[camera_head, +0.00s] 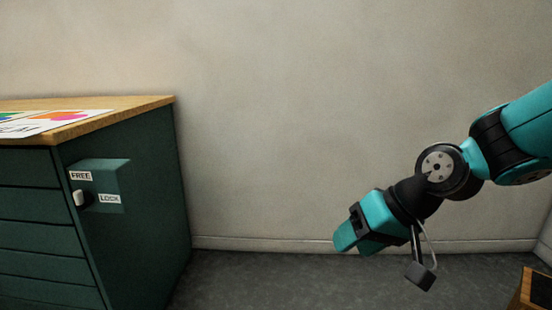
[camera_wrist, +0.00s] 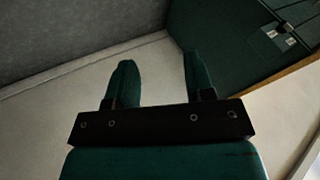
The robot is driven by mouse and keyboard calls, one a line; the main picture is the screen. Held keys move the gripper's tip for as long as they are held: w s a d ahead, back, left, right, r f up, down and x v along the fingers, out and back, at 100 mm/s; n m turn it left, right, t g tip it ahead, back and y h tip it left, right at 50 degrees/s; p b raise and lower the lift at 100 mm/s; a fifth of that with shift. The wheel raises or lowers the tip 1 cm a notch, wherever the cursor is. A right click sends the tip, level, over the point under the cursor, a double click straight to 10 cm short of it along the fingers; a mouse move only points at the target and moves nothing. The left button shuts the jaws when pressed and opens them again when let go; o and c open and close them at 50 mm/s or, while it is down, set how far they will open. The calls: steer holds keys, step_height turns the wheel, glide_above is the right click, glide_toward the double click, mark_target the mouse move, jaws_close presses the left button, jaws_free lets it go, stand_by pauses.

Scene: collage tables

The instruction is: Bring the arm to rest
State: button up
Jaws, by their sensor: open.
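My gripper (camera_head: 346,241) is at the end of my teal and black arm, in the right half of the head view. It points down and to the left, above the grey floor and in front of the wall. In the wrist view its two fingers (camera_wrist: 155,82) are spread apart with nothing between them. The gripper is well apart from the cabinet and touches nothing that I can see.
A dark green drawer cabinet (camera_head: 135,235) with a wooden top (camera_head: 150,104) stands at the left. Printed sheets (camera_head: 62,121) lie on top. A wooden-edged object (camera_head: 528,292) shows at bottom right.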

steer(key=s+d+r+n+g+h, duration=0.1)
steer(key=s+n+g, duration=0.1)
steer(key=s, duration=0.7)
steer(key=s+d+r+n+g+h, duration=0.1)
steer(key=s+r+n, duration=0.15)
steer(key=s, duration=0.65)
step_height(320, 180, up, 30)
steer(key=p, duration=3.1)
steer(key=shift+a+r, duration=0.2)
steer(key=shift+r, duration=0.05)
